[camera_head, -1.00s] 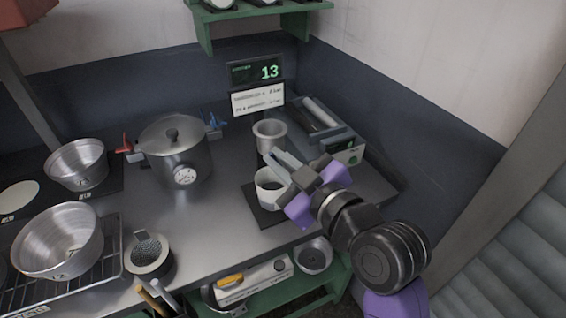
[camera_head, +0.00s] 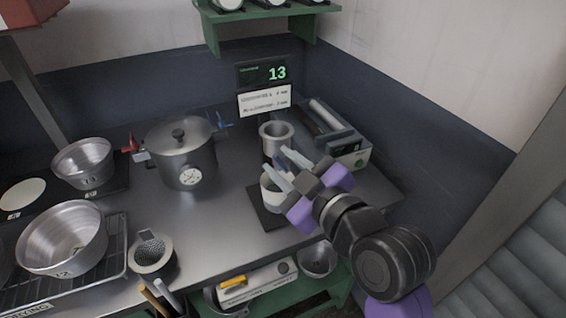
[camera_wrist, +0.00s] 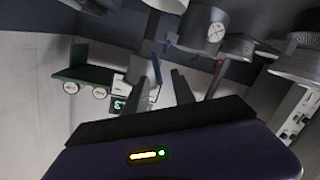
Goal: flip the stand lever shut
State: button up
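A metal cup (camera_head: 276,134) sits in a stand at the back of the counter. A blue lever (camera_head: 285,152) shows beside it, partly hidden by my fingers. It also shows in the wrist view as a blue strip (camera_wrist: 157,69) close to my fingertips. My gripper (camera_head: 281,164) is at the near side of the stand, above a white cup (camera_head: 269,192) on a dark plate. Its fingers are apart with nothing seen between them. I cannot tell whether a finger touches the lever. In the wrist view my gripper (camera_wrist: 168,78) points toward the stand area.
A lidded pot with a gauge (camera_head: 181,160) stands to the left. A grey box with a display (camera_head: 345,150) is close on the right. A screen reading 13 (camera_head: 264,72) stands behind. Metal bowls (camera_head: 62,238) are at the left.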

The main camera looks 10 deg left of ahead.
jog(key=b+v, duration=0.1)
jog(key=v, duration=0.6)
jog(key=shift+s+d, duration=0.3)
jog(key=shift+r, duration=0.1)
